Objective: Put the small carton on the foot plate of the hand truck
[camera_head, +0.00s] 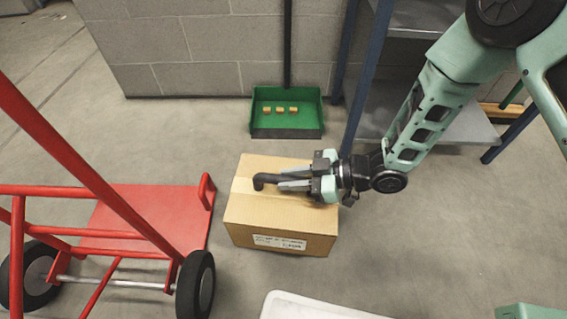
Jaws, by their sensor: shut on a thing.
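The small carton (283,222) is a brown cardboard box with tape across its top and a white label on its front side. It is upright, right of the red hand truck (62,140). My gripper (283,180) reaches in from the right over the carton's top, its fingers shut on a black handle-like part (262,181) there. The fingers partly hide that part. I cannot tell whether the carton's underside touches the floor. The truck's flat red foot plate (150,212) is empty, left of the carton and apart from it, partly behind the truck's bars.
A green dustpan (262,122) with three small blocks stands behind the carton by the grey block wall (200,50). A blue-posted shelf (362,75) is at the back right. A white object (310,306) is at the bottom edge. A truck wheel (196,285) is at front left.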

